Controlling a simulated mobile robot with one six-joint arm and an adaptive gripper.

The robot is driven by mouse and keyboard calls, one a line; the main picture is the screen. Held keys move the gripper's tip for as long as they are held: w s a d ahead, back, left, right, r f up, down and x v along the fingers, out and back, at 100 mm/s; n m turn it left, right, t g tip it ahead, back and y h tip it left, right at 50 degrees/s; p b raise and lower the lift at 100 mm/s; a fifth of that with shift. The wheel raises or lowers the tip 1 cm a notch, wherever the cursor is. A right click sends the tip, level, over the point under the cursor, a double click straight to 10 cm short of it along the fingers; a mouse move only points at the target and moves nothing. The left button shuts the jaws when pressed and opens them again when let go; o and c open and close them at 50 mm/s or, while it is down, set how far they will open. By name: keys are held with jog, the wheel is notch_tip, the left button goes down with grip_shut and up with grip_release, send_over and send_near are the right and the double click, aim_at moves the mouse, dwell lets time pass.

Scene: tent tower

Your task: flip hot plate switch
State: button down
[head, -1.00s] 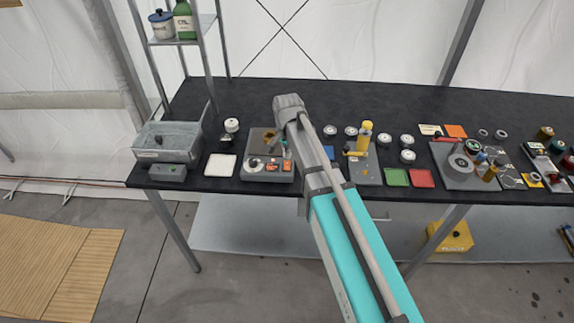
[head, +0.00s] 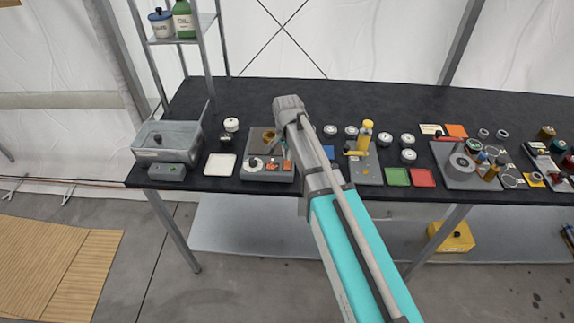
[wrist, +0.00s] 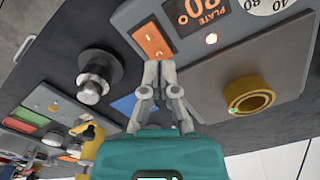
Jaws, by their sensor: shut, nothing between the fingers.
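The hot plate (head: 255,175) is a grey box near the front edge of the black bench, left of my arm in the head view. In the wrist view its front panel (wrist: 130,22) has an orange rocker switch (wrist: 152,42), an orange display reading 80 above "PLATE", a lit lamp (wrist: 210,38) and a white dial (wrist: 268,3). A brass ring-shaped piece (wrist: 252,94) sits on its top plate. My gripper (wrist: 158,66) is shut and empty, its fingertips right at the edge of the switch. I cannot tell whether they touch it.
A black-and-silver knob-like piece (wrist: 95,80) stands beside the hot plate in the wrist view. A white tray (head: 220,165) and a grey basin (head: 168,143) lie to its left in the head view. Green (head: 397,177) and red (head: 422,178) mats lie to the right.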

aim_at(287, 162)
jog(key=shift+f+b, duration=0.9)
jog(key=shift+f, duration=0.05)
dwell(0.8)
jog(key=shift+r, duration=0.1)
jog(key=shift+r+p, duration=3.45)
jog(key=shift+p, duration=0.1)
jog(key=s+d+n, duration=0.6)
jog(key=s+d, duration=0.9)
jog(key=d, duration=0.4)
jog(key=shift+s, duration=0.3)
